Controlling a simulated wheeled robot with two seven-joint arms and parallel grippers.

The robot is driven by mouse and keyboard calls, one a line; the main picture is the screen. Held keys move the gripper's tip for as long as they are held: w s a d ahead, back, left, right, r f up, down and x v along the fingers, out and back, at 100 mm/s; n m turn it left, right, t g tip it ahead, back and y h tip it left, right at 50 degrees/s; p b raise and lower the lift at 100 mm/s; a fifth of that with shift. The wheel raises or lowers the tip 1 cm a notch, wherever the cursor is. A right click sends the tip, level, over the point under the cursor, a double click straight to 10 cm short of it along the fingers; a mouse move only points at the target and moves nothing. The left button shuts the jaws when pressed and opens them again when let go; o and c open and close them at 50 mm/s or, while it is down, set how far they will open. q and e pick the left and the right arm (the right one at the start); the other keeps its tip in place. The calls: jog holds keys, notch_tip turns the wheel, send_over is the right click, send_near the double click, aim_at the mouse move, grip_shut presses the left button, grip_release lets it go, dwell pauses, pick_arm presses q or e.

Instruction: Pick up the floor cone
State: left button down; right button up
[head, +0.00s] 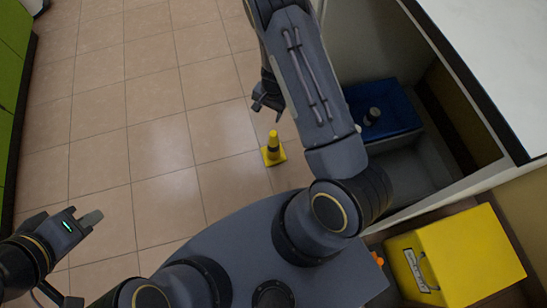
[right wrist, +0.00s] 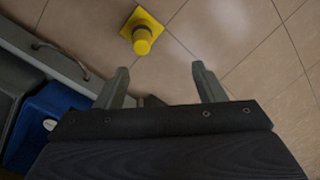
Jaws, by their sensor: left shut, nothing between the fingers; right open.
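The floor cone (head: 273,149) is yellow with a dark band and a square base, and stands upright on the tiled floor in the head view. It also shows near the top of the right wrist view (right wrist: 142,33), beyond the fingertips and a little left of them. My right gripper (right wrist: 162,75) is open and empty, its two fingers apart, and does not touch the cone. In the head view the right gripper (head: 266,98) is just above the cone in the picture. My left gripper (head: 88,217) is shut and empty at the lower left, far from the cone.
A yellow box (head: 455,258) is at the lower right. A white countertop (head: 500,50) is at the upper right. The tiled floor (head: 150,100) left of the cone is clear.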

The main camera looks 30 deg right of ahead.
aim_at(273, 133)
jog(key=shift+g+h, duration=0.3)
jog(key=shift+h, duration=0.3)
jog(key=f+b, duration=0.1)
jog(key=f, duration=0.3)
jog(key=d+f+b, duration=0.1)
jog(key=f, duration=0.3)
jog(key=s+f+b, duration=0.1)
jog(key=f, duration=0.3)
jog(key=shift+s+d+f, duration=0.1)
jog(key=shift+d+f, duration=0.1)
jog(key=shift+f, duration=0.15)
notch_tip(273, 133, down, 4)
jog(key=b, duration=0.2)
jog(key=shift+s+f+b, duration=0.15)
jog(key=shift+b, duration=0.2)
jog(key=shift+f, duration=0.4)
pick_arm(q)
notch_tip(273, 133, down, 7)
jog(key=shift+f, duration=0.2)
jog(key=shift+a, duration=0.1)
pick_arm(e)
jog(key=shift+c, duration=0.2)
jog(key=shift+r, duration=0.1)
grip_shut()
